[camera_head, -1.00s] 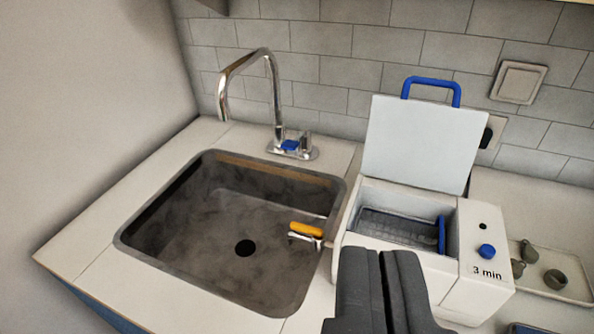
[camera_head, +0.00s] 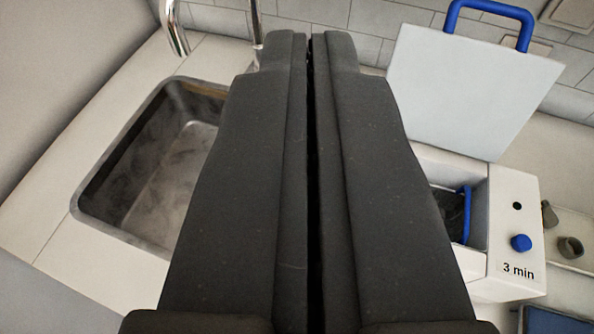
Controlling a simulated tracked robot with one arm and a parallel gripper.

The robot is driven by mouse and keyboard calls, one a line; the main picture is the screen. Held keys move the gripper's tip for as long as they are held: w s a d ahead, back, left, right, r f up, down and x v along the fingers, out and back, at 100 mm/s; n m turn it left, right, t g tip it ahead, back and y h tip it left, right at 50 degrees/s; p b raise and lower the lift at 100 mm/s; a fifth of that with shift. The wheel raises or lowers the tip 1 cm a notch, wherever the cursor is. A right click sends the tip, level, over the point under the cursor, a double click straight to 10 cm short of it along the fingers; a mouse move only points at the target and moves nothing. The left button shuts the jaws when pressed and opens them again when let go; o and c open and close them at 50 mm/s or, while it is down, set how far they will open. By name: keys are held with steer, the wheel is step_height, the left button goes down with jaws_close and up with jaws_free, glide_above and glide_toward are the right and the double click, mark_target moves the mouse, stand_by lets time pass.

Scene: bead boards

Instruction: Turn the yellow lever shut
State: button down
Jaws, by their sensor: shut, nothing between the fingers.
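My gripper (camera_head: 309,40) is shut and empty, and it fills the middle of the view. Its two dark fingers lie side by side with only a thin dark gap, tips pointing up toward the tap. The yellow lever does not show now; my gripper blocks the sink's right part, where it showed earlier. The white machine (camera_head: 512,202) with a blue knob (camera_head: 521,243) and "3 min" label stands right of my gripper, its left part hidden. I cannot tell whether the fingers touch the lever.
The grey sink (camera_head: 172,185) lies left of my gripper, partly hidden. A chrome tap (camera_head: 172,30) rises behind it. The machine's lid (camera_head: 470,85) stands open with a blue handle (camera_head: 490,15). A tray with small grey cups (camera_head: 570,247) is at the right.

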steer(key=w+f+m+g+p, duration=0.2)
steer(key=w+f+g+p, duration=0.35)
steer(key=w+p, duration=0.65)
step_height(320, 180, down, 12)
steer(key=w+m+g+h+p, duration=0.1)
steer(key=g+p, duration=0.5)
steer(key=p, duration=1.2)
steer(key=shift+w+a+f+m, duration=0.2)
steer(key=shift+w+a+m, duration=0.1)
steer(key=shift+a, duration=0.1)
steer(key=p+x, duration=0.1)
steer(key=x, duration=0.9)
steer(key=shift+s+a, duration=0.25)
steer(key=shift+s, duration=0.8)
steer(key=shift+s+a, duration=0.3)
steer(key=shift+s, duration=0.7)
